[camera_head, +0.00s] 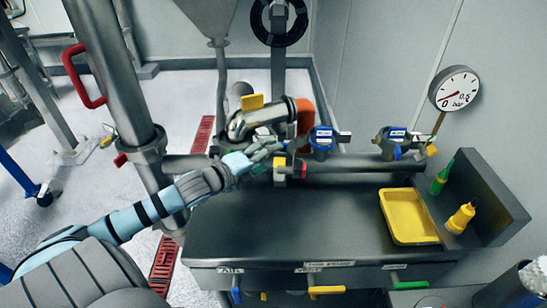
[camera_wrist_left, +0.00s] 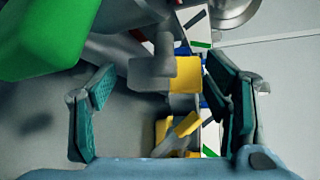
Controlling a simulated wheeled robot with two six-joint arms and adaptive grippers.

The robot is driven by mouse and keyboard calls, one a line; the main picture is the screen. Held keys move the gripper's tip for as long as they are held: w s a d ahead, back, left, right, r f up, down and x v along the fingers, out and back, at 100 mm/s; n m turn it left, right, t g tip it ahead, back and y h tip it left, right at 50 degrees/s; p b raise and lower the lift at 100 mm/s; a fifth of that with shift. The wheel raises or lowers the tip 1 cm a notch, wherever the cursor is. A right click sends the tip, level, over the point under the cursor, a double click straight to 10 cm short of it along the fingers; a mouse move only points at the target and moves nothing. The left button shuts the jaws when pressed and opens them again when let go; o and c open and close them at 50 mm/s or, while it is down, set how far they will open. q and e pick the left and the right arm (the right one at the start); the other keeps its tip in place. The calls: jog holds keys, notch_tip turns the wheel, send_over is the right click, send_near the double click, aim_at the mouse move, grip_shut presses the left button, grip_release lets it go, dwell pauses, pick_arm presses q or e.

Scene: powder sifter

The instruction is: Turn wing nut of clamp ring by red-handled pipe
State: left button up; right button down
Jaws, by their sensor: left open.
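The vertical steel pipe (camera_head: 112,75) with the red handle (camera_head: 82,76) stands at the left in the head view. A clamp ring (camera_head: 146,147) sits around its lower part. A small red piece (camera_head: 121,160), which looks like the wing nut, sticks out on the ring's left side. My left gripper (camera_head: 264,154) is to the right of the ring, apart from it, near the horizontal pipe and valves. In the left wrist view its two fingers are spread wide (camera_wrist_left: 163,110), with yellow and grey parts beyond them. I cannot tell that it holds anything. My right gripper is not in view.
A dark bench (camera_head: 285,225) carries a yellow tray (camera_head: 408,238), a yellow bottle (camera_head: 461,217) and a green bottle (camera_head: 442,178). Blue-labelled valves (camera_head: 322,139) line the pipe behind. A blurred green shape (camera_wrist_left: 45,35) fills the wrist view's upper left corner. The bench middle is clear.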

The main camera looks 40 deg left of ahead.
pick_arm(q)
jog(key=shift+s+d+r, duration=0.15)
jog(key=shift+s+r, duration=0.1)
jog(key=shift+c, duration=0.4)
jog(key=c, duration=0.4)
jog(key=shift+w+f, duration=0.1)
jog(key=shift+w, duration=0.05)
jog(key=c, duration=0.7)
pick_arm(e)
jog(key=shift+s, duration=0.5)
